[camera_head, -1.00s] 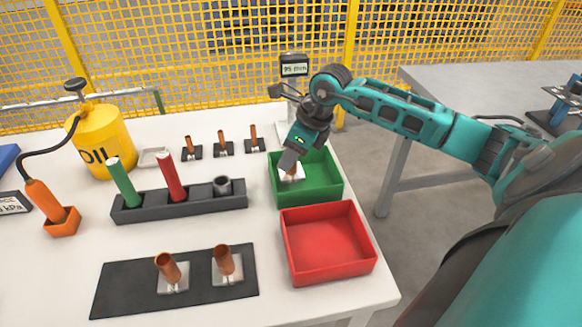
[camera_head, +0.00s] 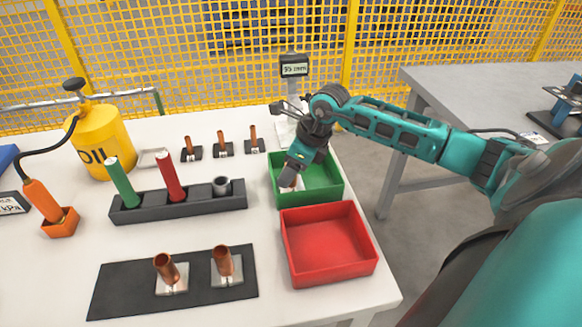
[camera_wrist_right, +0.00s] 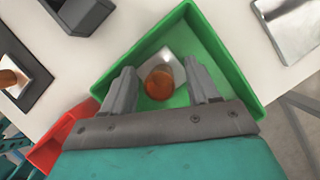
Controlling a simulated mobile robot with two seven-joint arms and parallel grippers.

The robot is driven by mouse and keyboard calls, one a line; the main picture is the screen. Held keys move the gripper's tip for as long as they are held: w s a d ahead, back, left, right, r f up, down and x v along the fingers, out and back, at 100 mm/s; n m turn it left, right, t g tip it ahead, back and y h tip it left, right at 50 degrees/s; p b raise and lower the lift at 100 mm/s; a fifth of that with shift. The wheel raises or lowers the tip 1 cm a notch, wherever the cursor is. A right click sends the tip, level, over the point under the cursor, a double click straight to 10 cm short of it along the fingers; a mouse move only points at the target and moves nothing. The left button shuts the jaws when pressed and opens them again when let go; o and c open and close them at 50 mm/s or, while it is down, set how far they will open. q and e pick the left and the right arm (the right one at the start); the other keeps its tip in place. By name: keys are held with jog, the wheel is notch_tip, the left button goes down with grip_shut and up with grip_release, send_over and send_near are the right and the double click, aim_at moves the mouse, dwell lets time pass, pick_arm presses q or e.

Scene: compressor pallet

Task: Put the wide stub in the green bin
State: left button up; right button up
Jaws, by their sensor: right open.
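The green bin (camera_head: 325,195) stands at the right side of the table. In the right wrist view a copper stub (camera_wrist_right: 159,83) on a pale metal plate is inside the green bin (camera_wrist_right: 222,48). My right gripper (camera_head: 291,178) reaches down into the bin. Its fingers (camera_wrist_right: 160,70) are open, one on each side of the stub, with gaps visible. In the head view the gripper hides most of this stub. Two more copper stubs, a left one (camera_head: 166,268) and a right one (camera_head: 222,262), stand on plates on a black mat (camera_head: 120,290). My left gripper is out of view.
A red bin (camera_head: 330,245), empty, sits in front of the green one. A dark rack (camera_head: 135,212) holds a green and a red tube. Several smaller copper pieces (camera_head: 220,146) stand behind it. A display (camera_head: 294,70) rises behind the green bin.

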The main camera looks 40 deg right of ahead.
jog(key=shift+r, duration=0.15)
jog(key=p+v, duration=0.1)
jog(key=v, duration=1.1)
jog(key=shift+p, duration=0.3)
jog(key=shift+w, duration=0.1)
